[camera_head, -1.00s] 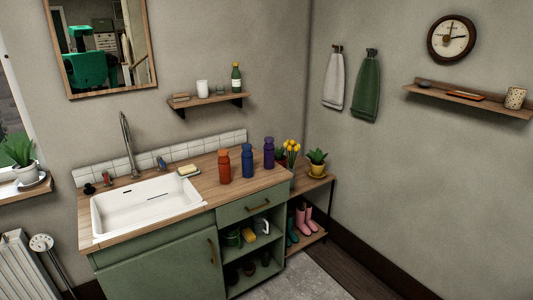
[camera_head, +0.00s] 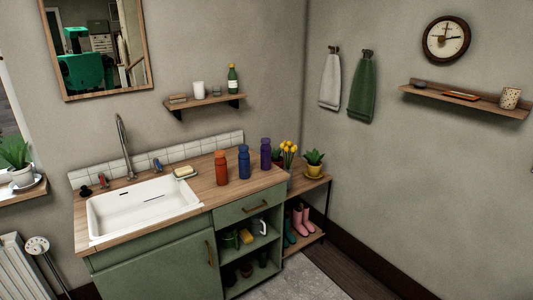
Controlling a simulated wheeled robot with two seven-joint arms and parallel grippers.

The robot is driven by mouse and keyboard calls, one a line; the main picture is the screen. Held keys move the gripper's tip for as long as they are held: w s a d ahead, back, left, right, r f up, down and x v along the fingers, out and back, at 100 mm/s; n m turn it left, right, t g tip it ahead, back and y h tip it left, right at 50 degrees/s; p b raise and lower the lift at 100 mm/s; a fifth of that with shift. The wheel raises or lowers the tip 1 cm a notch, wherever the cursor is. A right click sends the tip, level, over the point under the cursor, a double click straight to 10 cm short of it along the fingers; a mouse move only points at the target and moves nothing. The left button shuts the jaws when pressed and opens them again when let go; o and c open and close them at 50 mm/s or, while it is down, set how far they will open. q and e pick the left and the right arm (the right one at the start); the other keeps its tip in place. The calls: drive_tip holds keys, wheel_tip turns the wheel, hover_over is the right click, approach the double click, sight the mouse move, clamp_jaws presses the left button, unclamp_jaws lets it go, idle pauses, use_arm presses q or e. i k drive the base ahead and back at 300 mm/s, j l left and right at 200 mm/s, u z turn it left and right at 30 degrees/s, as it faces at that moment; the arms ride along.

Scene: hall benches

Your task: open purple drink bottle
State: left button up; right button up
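The purple drink bottle (camera_head: 266,153) stands upright on the wooden counter (camera_head: 205,193), near its right back end. Its cap looks on. A blue bottle (camera_head: 244,162) stands just left of it, and an orange-red bottle (camera_head: 221,167) stands left of the blue one. The three are apart in a slanting row. Neither of my grippers shows in this view.
A white sink (camera_head: 140,205) with a tall tap (camera_head: 124,145) fills the counter's left part. Yellow flowers (camera_head: 289,148) and a yellow-potted plant (camera_head: 314,163) stand on a lower shelf right of the purple bottle. The counter before the bottles is clear.

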sight(265, 150)
drive_tip(key=i+l+u, duration=0.15)
drive_tip(key=i+l, duration=0.15)
drive_tip(key=i+l+u, duration=0.1)
drive_tip(key=i+l, duration=0.25)
drive_tip(key=i+l+u, duration=0.15)
drive_tip(key=l, duration=0.25)
drive_tip(key=i+l+u, duration=0.1)
drive_tip(key=i+l, duration=0.3)
drive_tip(key=i+l+u, duration=0.15)
drive_tip(key=l, duration=0.3)
drive_tip(key=i, duration=0.1)
